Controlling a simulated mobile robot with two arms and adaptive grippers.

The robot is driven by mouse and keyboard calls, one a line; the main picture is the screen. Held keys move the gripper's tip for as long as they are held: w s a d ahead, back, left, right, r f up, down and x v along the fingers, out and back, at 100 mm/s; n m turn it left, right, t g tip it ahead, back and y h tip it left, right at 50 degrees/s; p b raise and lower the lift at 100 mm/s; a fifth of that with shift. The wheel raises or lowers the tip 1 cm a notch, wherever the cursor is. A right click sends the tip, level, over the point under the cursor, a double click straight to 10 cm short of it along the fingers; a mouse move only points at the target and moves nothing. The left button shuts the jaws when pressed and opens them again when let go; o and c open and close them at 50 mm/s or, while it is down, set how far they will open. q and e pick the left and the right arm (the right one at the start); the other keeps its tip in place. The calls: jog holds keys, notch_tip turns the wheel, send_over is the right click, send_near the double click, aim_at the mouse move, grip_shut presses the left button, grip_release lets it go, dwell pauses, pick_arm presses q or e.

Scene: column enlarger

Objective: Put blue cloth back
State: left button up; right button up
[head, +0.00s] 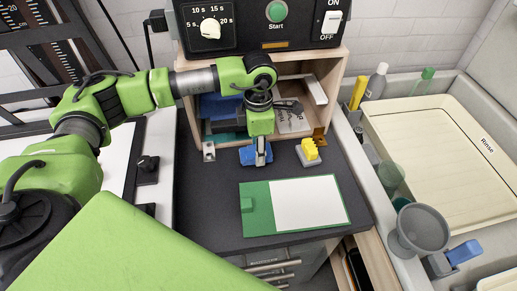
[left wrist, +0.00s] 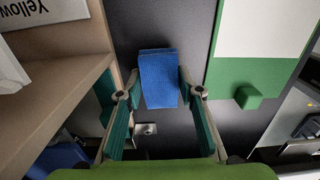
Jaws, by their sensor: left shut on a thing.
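A folded blue cloth (head: 247,155) is on the dark worktop, just in front of the open wooden cubby (head: 338,84). My left gripper (head: 262,157) points down at the cloth and is shut on it. In the left wrist view the blue cloth (left wrist: 158,82) sits between the two fingertips. In the head view the gripper hides part of it, and I cannot tell whether it rests on the worktop or is slightly raised. My right gripper is not in view.
The cubby holds another blue item (head: 218,106) and some dark things, partly hidden by my arm. A green board with a white sheet (head: 305,203) lies in front. A Rinse tray (head: 440,165) is at right.

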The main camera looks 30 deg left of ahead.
pick_arm(q)
jog(key=shift+f+b, duration=0.3)
dwell(0.7)
jog(key=shift+f+b, duration=0.4)
dwell(0.5)
jog(key=o, duration=1.1)
jog(key=shift+r, duration=0.15)
